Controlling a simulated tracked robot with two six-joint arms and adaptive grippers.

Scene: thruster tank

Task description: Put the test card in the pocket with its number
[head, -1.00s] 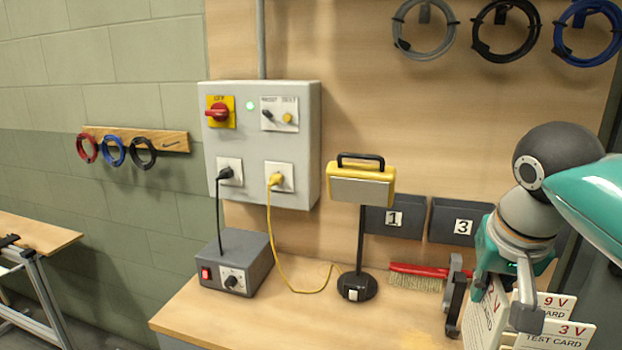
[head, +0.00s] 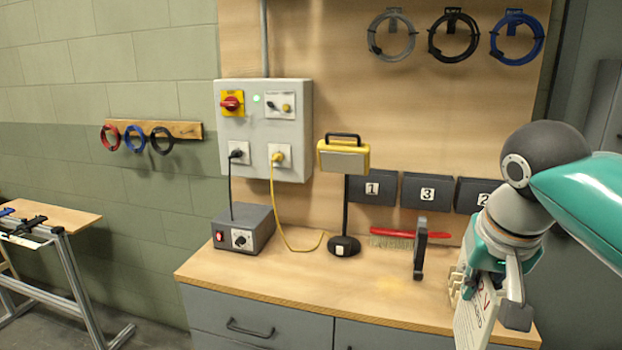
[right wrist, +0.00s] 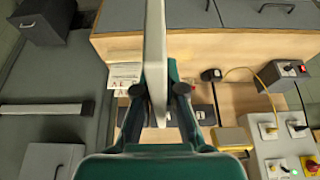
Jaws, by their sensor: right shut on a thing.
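My right gripper (head: 492,298) is at the right end of the bench, shut on a white test card (head: 473,326). The card hangs tilted below it, with red print partly visible; I cannot read its number. In the right wrist view the card (right wrist: 155,50) shows edge-on between the fingers. Three dark pockets are on the back panel: pocket 1 (head: 373,199), pocket 3 (head: 411,202) and pocket 2 (head: 468,206), the last partly hidden by my arm. The gripper is in front of and below them. My left gripper is out of view.
Other cards (right wrist: 125,73) lie beside the held card. A grey power box (head: 243,231) is at left; the bench front middle is clear.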

